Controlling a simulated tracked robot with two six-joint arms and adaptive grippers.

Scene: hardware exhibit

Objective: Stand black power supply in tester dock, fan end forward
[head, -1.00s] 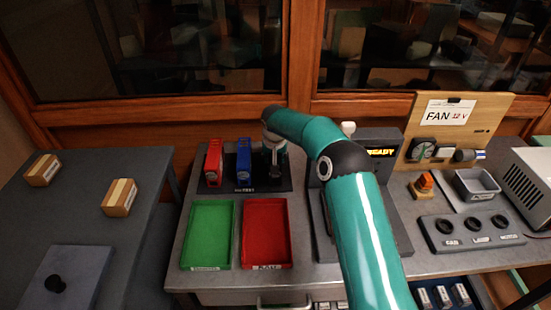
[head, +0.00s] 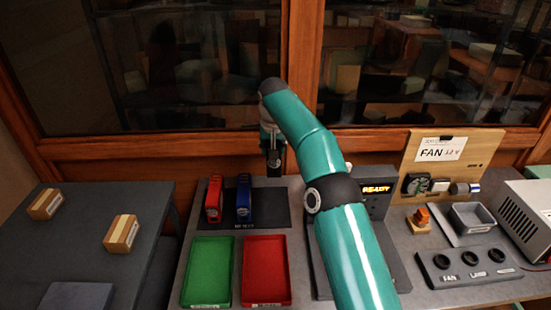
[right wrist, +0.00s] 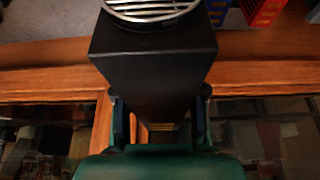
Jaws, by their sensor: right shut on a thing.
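The black power supply (right wrist: 153,62) fills the middle of the right wrist view, its round silver fan grille facing the top of the picture. My right gripper (right wrist: 161,112) is shut on it, a finger at each side. In the head view my right gripper (head: 272,138) holds the power supply (head: 275,163) over the back right of the dark mat (head: 262,215), beside the blue unit. The tester dock (head: 377,203), with a lit READY display, is partly hidden behind my right arm. My left gripper is out of view.
A red unit (head: 214,200) and a blue unit (head: 244,198) stand on the mat. A green tray (head: 207,272) and a red tray (head: 265,271) lie in front. A board marked FAN (head: 450,165) and a panel with several round sockets (head: 470,262) are at the right.

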